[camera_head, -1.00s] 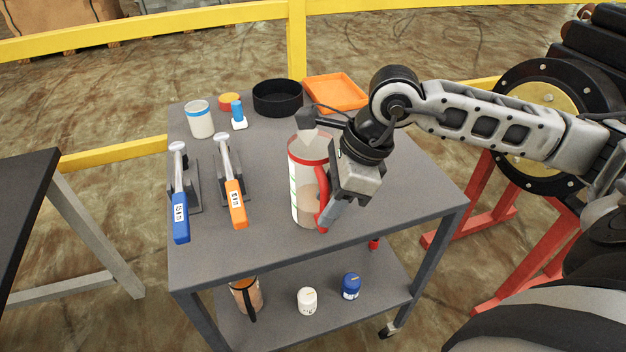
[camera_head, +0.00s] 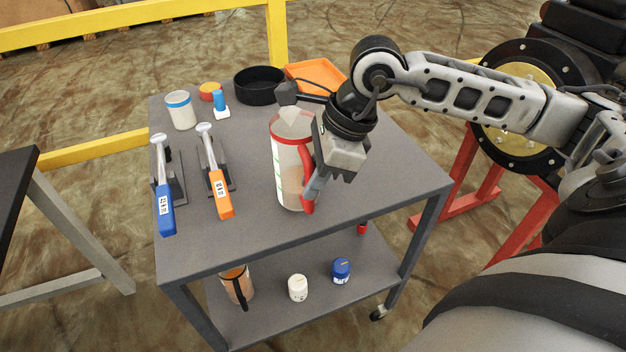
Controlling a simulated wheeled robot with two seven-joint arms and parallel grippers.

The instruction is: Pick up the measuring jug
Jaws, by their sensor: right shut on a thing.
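The measuring jug (camera_head: 287,165) is a clear, upright vessel with a red rim, a red handle and green scale marks. It is at the front middle of the grey cart's top (camera_head: 250,225). I cannot tell whether its base touches the top or is just above it. My right gripper (camera_head: 311,180) comes in from the right and is shut on the jug's red handle. The gripper hides part of the handle. My left gripper is not in view.
A blue-handled tool (camera_head: 164,200) and an orange-handled tool (camera_head: 219,190) lie left of the jug. Behind are a white jar (camera_head: 180,110), a black round pan (camera_head: 259,87) and an orange tray (camera_head: 318,74). A mug (camera_head: 237,285) and small jars (camera_head: 298,288) stand on the lower shelf.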

